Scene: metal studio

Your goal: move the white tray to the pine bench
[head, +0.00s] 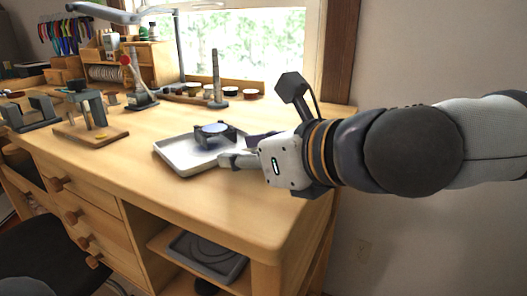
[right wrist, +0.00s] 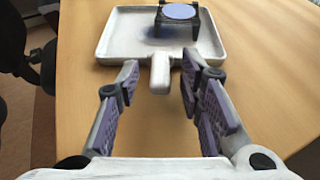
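The white tray (head: 182,158) lies flat on the light wooden bench (head: 120,150), near its front right part. A small dark stand with a pale blue round top (head: 215,129) stands in the tray; it also shows in the right wrist view (right wrist: 178,14). My right gripper (head: 240,150) is at the tray's right side. In the right wrist view the gripper (right wrist: 158,82) is open, with the tray's short handle (right wrist: 160,73) between the fingertips and gaps on both sides. My left gripper is not in view.
A clamp-like tool on a wooden base (head: 88,125) and a vise (head: 30,112) stand at the left. Posts and small jars (head: 208,91) line the back. A dark tray (head: 208,257) sits on the shelf below.

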